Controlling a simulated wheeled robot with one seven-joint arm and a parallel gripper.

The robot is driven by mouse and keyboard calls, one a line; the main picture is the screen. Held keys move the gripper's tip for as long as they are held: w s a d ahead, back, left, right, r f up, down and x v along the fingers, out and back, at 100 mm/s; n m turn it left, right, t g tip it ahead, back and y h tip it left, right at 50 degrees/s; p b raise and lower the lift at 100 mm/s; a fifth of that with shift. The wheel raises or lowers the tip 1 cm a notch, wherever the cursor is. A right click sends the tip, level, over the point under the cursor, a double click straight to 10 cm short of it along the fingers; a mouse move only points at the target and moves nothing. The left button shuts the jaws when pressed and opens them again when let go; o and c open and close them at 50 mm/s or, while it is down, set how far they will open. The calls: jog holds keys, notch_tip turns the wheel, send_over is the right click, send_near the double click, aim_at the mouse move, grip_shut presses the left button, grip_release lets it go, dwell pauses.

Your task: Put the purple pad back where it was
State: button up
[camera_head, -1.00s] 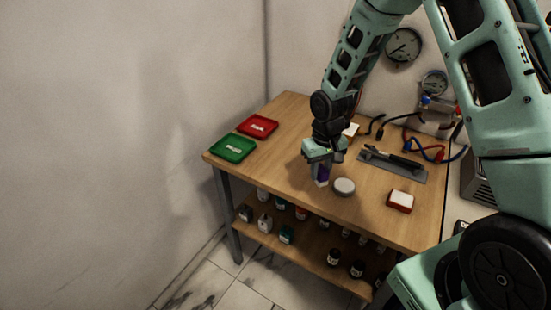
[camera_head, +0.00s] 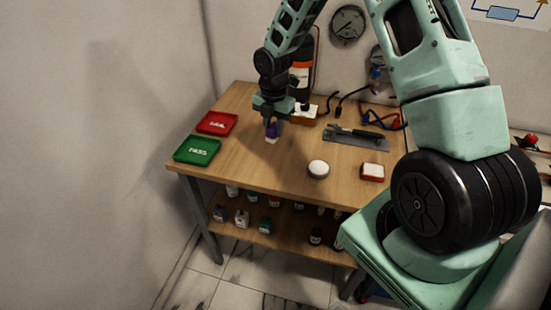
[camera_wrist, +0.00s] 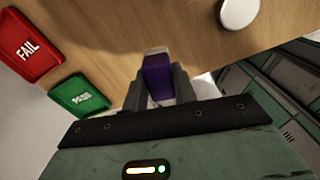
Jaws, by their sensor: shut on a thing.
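My gripper (camera_head: 272,127) is shut on the purple pad (camera_head: 271,132), which has a whitish end pointing down. In the wrist view the purple pad (camera_wrist: 158,78) sits between the two dark fingers of my gripper (camera_wrist: 160,85). In the head view it is above the wooden table (camera_head: 240,170), to the right of the trays. I cannot tell whether its lower end touches the table.
A red FAIL tray (camera_head: 216,122) and a green PASS tray (camera_head: 197,151) lie at the table's left. A round white-topped thing (camera_head: 318,169) and a red-and-white block (camera_head: 373,172) lie to the right. A grey tray with a dark tool (camera_head: 356,138) is behind them. The table's front middle is clear.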

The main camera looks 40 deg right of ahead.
jog(key=shift+w+d+r+n, duration=0.2)
jog(key=shift+d+n, duration=0.25)
jog(key=shift+n, duration=0.65)
jog(key=shift+f, duration=0.15)
jog(key=shift+n, duration=0.3)
notch_tip(320, 180, down, 10)
jog(key=shift+d+r+p, duration=0.1)
jog(key=shift+r+p, duration=0.05)
jog(key=shift+p, duration=1.1)
jog(key=o, duration=0.9)
jog(key=shift+o, duration=0.2)
